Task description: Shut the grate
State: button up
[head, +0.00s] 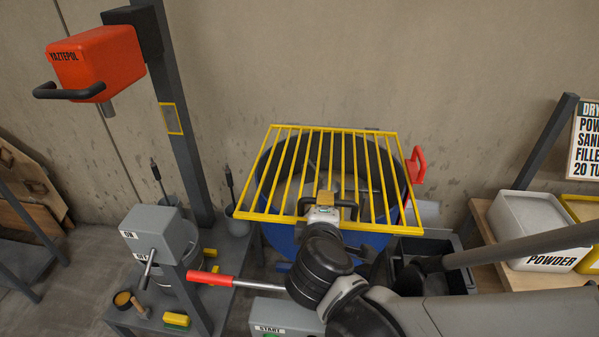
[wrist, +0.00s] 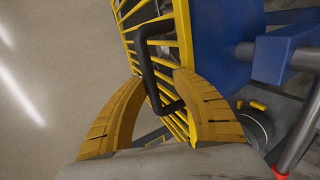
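The yellow barred grate (head: 290,214) lies across the mouth of the blue mixer drum (head: 280,238). I cannot tell whether its front edge touches the rim. A black handle (head: 348,207) sits at its front edge. My gripper (head: 324,199) is at this handle. In the wrist view, the yellow fingers of my gripper (wrist: 162,80) stand apart on either side of the black handle (wrist: 148,68), with a gap visible between them. The grate's bars (wrist: 184,30) show beyond the fingertips. In the head view my arm hides part of the drum's front.
A red lever (head: 418,165) stands right of the drum, and a red-gripped bar (head: 210,279) is at the front left. An orange machine head (head: 95,62) hangs from a post at left. A powder bin (head: 540,230) stands on the right shelf. The wall is behind the drum.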

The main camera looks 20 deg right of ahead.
jog(key=shift+r, duration=0.1)
jog(key=shift+s+a+r, duration=0.15)
jog(key=shift+s, duration=0.1)
jog(key=v, duration=1.1)
jog(key=shift+s, duration=0.15)
jog(key=d+f+m+g+y, duration=0.1)
jog(key=m, duration=0.3)
jog(key=d+f+m+g+y, duration=0.1)
jog(key=m+g+y, duration=0.1)
jog(key=m, duration=0.2)
jog(key=d+f+m+g+y, duration=0.1)
jog(key=d+f+m+y, duration=0.1)
jog(key=m, duration=0.3)
jog(key=shift+d+g, duration=0.15)
jog(key=shift+g, duration=0.15)
dwell(1.0)
